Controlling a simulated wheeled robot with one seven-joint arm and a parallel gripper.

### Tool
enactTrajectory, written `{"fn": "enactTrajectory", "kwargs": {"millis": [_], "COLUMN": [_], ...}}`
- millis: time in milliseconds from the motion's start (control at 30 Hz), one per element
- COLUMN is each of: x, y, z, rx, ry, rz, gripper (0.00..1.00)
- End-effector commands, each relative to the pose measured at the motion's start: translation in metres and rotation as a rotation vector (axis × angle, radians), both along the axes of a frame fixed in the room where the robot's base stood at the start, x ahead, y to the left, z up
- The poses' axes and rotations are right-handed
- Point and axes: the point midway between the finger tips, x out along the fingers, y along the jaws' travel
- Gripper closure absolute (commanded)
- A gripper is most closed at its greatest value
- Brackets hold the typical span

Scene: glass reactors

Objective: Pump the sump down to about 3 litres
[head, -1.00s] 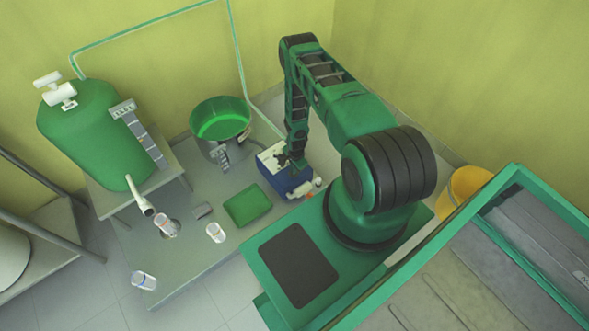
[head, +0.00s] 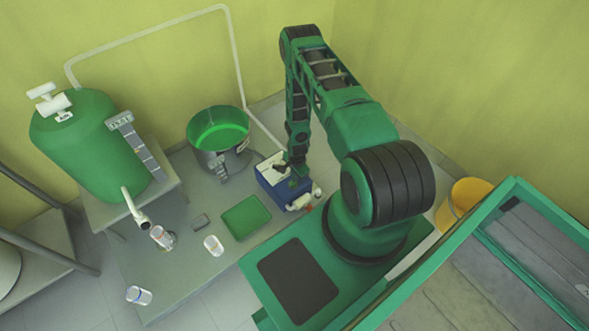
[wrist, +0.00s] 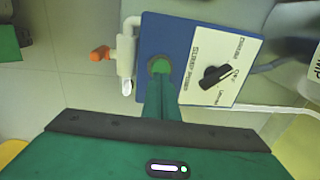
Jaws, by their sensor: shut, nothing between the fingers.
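The sump looks to be the round grey vessel (head: 221,160) with green liquid (head: 219,137) inside. A graduated strip (head: 218,168) is on its front, too small to read. The blue pump box (head: 266,186) stands to its right. In the wrist view the box (wrist: 178,32) has a white panel marked SUMP PUMP, with a black knob (wrist: 216,76) whose one end points towards the word OFF. My gripper (wrist: 160,67) is shut and empty, over the box's blue top beside the panel, apart from the knob. It also shows over the box in the head view (head: 297,170).
A pale pipe (head: 150,28) runs from the pump side along the wall to the large green tank (head: 80,150). A green tray (head: 246,217), a small beaker (head: 213,246) and a jar under the tank's tap (head: 160,236) stand nearby. A yellow bucket (head: 465,200) is at right.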

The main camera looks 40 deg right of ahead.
Motion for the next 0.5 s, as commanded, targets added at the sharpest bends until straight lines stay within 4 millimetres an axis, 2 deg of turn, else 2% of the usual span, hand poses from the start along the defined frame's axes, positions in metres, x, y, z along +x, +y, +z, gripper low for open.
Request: {"fn": "enactTrajectory", "kwargs": {"millis": [33, 200, 400, 500], "x": [0.0, -0.004, -0.007, -0.008], "y": [0.001, 0.002, 0.002, 0.003], "z": [0.013, 0.048, 0.079, 0.088], "rx": [0.001, 0.002, 0.002, 0.002], "ry": [-0.004, -0.009, -0.011, -0.01], "rz": [0.0, 0.0, 0.001, 0.001], "gripper": [1.0, 1.0, 1.0, 1.0]}}
